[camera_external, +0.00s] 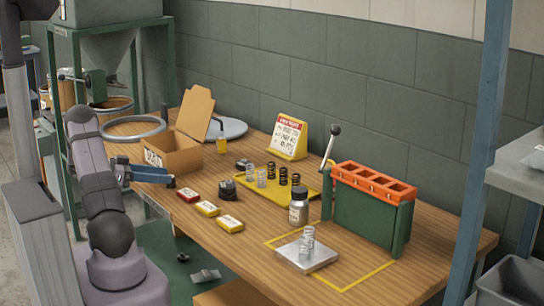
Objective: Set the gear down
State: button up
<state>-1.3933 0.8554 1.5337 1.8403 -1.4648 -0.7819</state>
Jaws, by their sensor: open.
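My gripper (168,179) is at the left side of the wooden table, just in front of the open cardboard box, with its blue jaws pointing right. It is open and I see nothing held between the fingers, though they are small here. No part is clearly a gear. A dark, round, knobbed piece (227,190) sits on the table to the right of my gripper, near the yellow tray. A similar dark piece (243,164) lies farther back. I cannot tell whether either is the gear.
The cardboard box (180,158) stands close behind my gripper. Red and yellow small boxes (207,208) lie along the front edge. A yellow tray (262,192) holds several springs. A bottle (299,207), a metal plate (318,262) with springs and a green-orange rack (365,222) stand right.

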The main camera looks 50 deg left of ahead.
jog(key=g+b, duration=0.1)
jog(key=b, duration=0.1)
jog(key=s+r+g+y+b, duration=0.1)
jog(key=b, duration=0.1)
jog(key=shift+a+g+b, duration=0.25)
jog(key=shift+g+b, duration=0.05)
jog(key=shift+b, duration=0.1)
jog(key=shift+s+a+r+n+g+y+b, duration=0.1)
jog(key=shift+s+r+n+g+y+b, duration=0.2)
jog(key=shift+r+b, duration=0.25)
jog(key=shift+s+a+r+n+g+y+b, duration=0.1)
jog(key=shift+s+r+n+g+y+b, duration=0.15)
jog(key=shift+r+g+y+b, duration=0.25)
jog(key=shift+d+b+x, duration=0.2)
jog(key=shift+b+x, duration=0.05)
jog(key=shift+x, duration=1.6)
jog(key=shift+d+b+x, duration=0.2)
jog(key=shift+d+x, duration=0.05)
jog(key=shift+x, duration=1.6)
jog(key=shift+s, duration=0.1)
grip_shut()
jog(key=shift+r, duration=0.15)
notch_tip(320, 180, up, 10)
jog(key=shift+f+p, duration=0.1)
jog(key=shift+p, duration=0.9)
